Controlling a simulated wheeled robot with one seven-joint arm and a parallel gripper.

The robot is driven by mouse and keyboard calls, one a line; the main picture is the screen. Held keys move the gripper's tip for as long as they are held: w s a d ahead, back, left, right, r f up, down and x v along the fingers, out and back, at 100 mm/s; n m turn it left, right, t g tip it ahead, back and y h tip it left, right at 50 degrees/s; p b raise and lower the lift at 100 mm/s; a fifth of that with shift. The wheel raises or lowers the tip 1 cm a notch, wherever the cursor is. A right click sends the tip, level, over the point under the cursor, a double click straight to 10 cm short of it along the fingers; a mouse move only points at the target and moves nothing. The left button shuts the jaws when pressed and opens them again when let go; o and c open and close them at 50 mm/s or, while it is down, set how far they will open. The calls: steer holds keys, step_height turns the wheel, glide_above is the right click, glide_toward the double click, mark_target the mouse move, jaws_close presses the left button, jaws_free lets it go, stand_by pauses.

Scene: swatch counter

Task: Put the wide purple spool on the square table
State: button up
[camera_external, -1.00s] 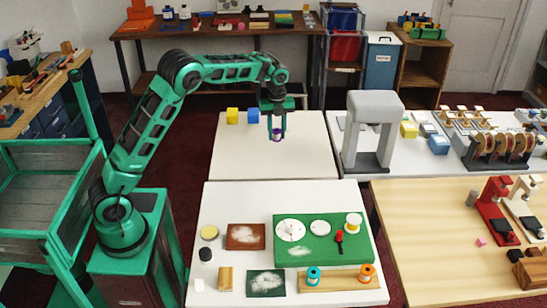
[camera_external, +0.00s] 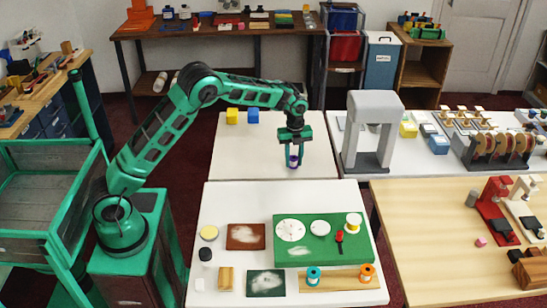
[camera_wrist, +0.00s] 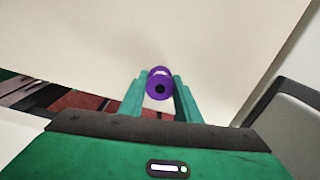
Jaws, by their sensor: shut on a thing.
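The purple spool (camera_wrist: 159,84) is between the two fingers of my gripper (camera_wrist: 160,97) in the wrist view, seen end-on with a dark hole in its middle. In the external view the spool (camera_external: 293,162) shows small and dark purple at the fingertips of my gripper (camera_external: 294,158), which points down. My gripper is shut on it. It is over the right front part of the white square table (camera_external: 245,155). I cannot tell whether the spool touches the tabletop.
A grey arch stand (camera_external: 354,150) is to the right. A white table with a green board (camera_external: 300,250) lies in front. The square table's middle is clear.

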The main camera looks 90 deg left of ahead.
mark_target(294, 157)
steer(key=o, duration=1)
step_height(294, 157, up, 12)
steer(key=shift+r, duration=0.1)
